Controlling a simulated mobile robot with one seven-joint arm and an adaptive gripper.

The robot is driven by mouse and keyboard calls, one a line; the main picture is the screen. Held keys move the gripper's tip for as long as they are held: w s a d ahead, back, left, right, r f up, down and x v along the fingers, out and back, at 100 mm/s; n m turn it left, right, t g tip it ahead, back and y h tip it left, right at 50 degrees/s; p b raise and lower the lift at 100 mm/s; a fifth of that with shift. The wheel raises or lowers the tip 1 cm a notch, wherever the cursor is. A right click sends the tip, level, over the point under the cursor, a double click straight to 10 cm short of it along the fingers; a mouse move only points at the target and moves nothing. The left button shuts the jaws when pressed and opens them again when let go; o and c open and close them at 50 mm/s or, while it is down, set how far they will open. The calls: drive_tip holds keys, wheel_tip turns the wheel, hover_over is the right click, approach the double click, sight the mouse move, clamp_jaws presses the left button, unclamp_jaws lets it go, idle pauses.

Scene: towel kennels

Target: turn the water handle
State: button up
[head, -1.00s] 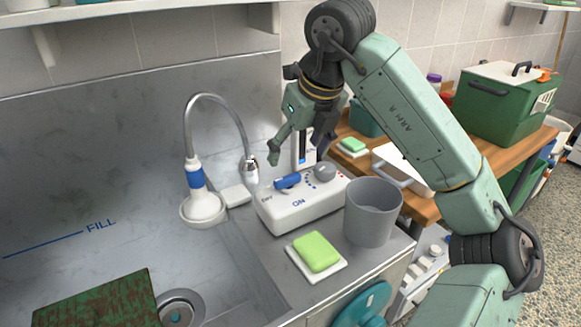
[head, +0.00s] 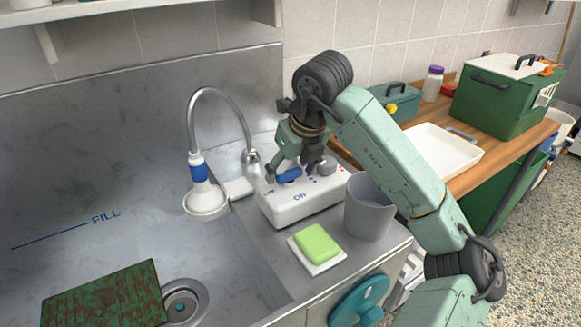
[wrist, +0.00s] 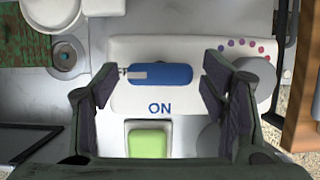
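The water handle (head: 290,175) is a short blue lever on top of a white control box (head: 283,209) marked ON. In the wrist view the blue handle (wrist: 160,74) lies level across the picture, above the ON letters. My gripper (head: 298,170) is just over the box, pointing down. In the wrist view my gripper (wrist: 160,82) is open, with a finger to the left and right of the handle and nothing held. The left finger is close to the handle's thin end; whether they touch cannot be told.
A grey knob (wrist: 257,78) with coloured dots is right of the handle. A grey cup (head: 370,208) and a green sponge (head: 317,243) stand close in front of the box. A curved tap with a shower head (head: 205,200) is on the left, over the steel sink.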

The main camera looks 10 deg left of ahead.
drive_tip(key=c, duration=0.9)
drive_tip(key=shift+n+b, duration=0.3)
drive_tip(key=shift+b, duration=0.1)
drive_tip(key=shift+w+d+f+n+g+y+b, duration=0.1)
drive_tip(key=shift+n+g+y+b, duration=0.3)
drive_tip(key=shift+n+b, duration=0.55)
drive_tip(key=n+g+b, duration=0.1)
drive_tip(key=n, duration=0.1)
drive_tip(key=shift+w+n, duration=0.1)
drive_tip(key=shift+n, duration=0.25)
drive_tip(key=n, duration=0.1)
drive_tip(key=n+g, duration=0.1)
drive_tip(key=n, duration=0.1)
drive_tip(key=shift+r+n+y, duration=0.2)
drive_tip(key=shift+n+y, duration=0.1)
drive_tip(key=shift+w+n+g, duration=0.1)
drive_tip(key=shift+n+g, duration=0.6)
drive_tip(key=shift+n, duration=0.8)
